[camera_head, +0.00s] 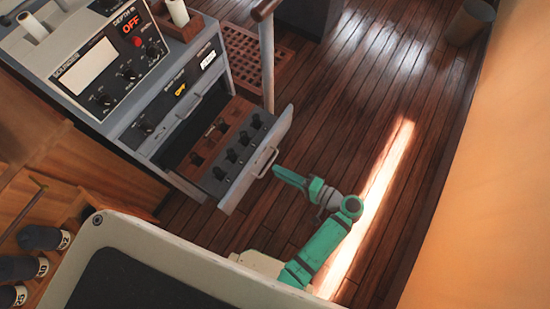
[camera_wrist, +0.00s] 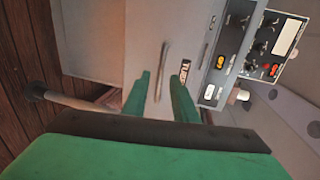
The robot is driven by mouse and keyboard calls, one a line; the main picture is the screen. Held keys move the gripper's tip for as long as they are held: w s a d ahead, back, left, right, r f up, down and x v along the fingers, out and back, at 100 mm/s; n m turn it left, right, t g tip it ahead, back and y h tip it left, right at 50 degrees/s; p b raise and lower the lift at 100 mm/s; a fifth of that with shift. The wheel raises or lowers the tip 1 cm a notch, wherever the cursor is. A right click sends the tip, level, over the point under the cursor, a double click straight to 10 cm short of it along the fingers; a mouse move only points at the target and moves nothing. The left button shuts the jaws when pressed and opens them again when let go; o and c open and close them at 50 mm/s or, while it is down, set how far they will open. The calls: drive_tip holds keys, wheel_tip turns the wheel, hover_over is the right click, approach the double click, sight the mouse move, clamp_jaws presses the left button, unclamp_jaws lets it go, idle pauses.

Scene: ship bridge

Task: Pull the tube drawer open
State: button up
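The tube drawer (camera_head: 246,182) stands well out from the grey cabinet (camera_head: 125,115) in the head view. Its interior shows several dark tubes or knobs in a wooden rack. Its front carries a pale bar handle (camera_head: 267,162). In the wrist view the handle (camera_wrist: 163,62) stands ahead of and partly between my fingers, beside a partly hidden "TUBE" label (camera_wrist: 185,73). My gripper (camera_head: 277,172) is just outside the handle, and in the wrist view my gripper (camera_wrist: 162,90) is open, with a gap between its two green fingers. I cannot tell whether they touch the handle.
A closed drawer front with a handle (camera_head: 189,106) sits above the open drawer. A post (camera_head: 268,65) and a wooden grate (camera_head: 243,58) stand behind. Bare plank floor (camera_head: 350,125) lies to the right, bounded by an orange wall (camera_head: 480,190). A bin (camera_head: 469,24) stands far off.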

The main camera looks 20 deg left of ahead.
drive_tip(key=v, duration=0.7)
drive_tip(key=shift+d, duration=0.25)
drive_tip(key=s+d+f+m+t+h, duration=0.1)
drive_tip(key=s+f+m+t+h, duration=0.1)
drive_tip(key=s+f+h, duration=0.3)
drive_tip(key=s+f+m+t+h, duration=0.15)
drive_tip(key=f+h, duration=0.25)
drive_tip(key=f, duration=0.4)
drive_tip(key=s+d+r+t+h, duration=0.2)
drive_tip(key=s+d+r+h, duration=0.2)
drive_tip(key=s+h, duration=0.1)
drive_tip(key=s+a+r+n+t, duration=0.1)
drive_tip(key=s+r+n+t, duration=0.1)
drive_tip(key=r, duration=0.9)
drive_tip(key=s+a+r+n+t+h, duration=0.1)
drive_tip(key=r+t, duration=0.4)
drive_tip(key=r, duration=0.7)
drive_tip(key=shift+s+a+r+n, duration=0.2)
drive_tip(key=shift+s+a+n, duration=0.45)
drive_tip(key=shift+n, duration=0.6)
